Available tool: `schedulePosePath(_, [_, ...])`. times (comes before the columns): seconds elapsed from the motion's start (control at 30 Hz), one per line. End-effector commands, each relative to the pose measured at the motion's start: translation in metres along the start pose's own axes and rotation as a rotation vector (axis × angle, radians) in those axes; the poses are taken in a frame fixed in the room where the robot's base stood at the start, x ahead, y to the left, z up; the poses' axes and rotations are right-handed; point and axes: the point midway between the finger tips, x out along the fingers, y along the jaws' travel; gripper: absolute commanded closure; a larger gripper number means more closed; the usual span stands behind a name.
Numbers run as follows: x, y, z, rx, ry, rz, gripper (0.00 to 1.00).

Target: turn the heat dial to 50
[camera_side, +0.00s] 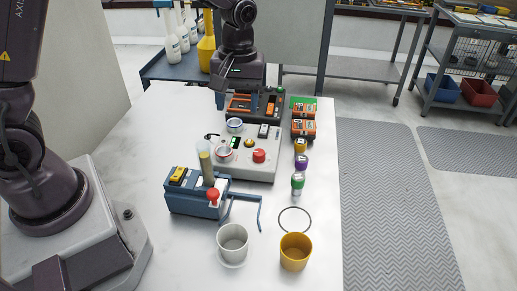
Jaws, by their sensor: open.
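A light grey control box (245,172) stands mid-table. On its top are a red knob (259,156), a yellow knob (249,142), a small green display (236,142) and two round, clear-topped parts. I cannot tell which control is the heat dial, and no scale numbers can be read. My gripper (240,104) is open beyond the box's far edge, over or close to a dark unit with orange parts. It appears apart from the knobs. Its fingertips are small and hard to make out.
A blue device (196,198) with a tube and red ball knob stands nearer. Orange blocks (303,128) and small coloured-top bottles (298,181) line the right. A white cup (232,241) and a yellow cup (295,251) stand in front.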

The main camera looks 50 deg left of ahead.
Motion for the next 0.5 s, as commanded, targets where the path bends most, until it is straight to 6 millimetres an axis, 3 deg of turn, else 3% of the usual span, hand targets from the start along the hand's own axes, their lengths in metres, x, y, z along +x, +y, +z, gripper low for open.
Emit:
schedulePosePath(0.03, [0.019, 0.012, -0.01, -0.138, -0.018, -0.02, 0.42])
schedulePosePath(0.13, [0.034, 0.03, -0.024, -0.402, -0.02, -0.024, 0.42])
schedulePosePath(0.3, [0.024, 0.046, -0.037, -0.727, 0.001, 0.023, 0.42])
schedulePosePath(0.5, [0.028, 0.045, -0.037, -0.868, -0.001, 0.02, 0.42])
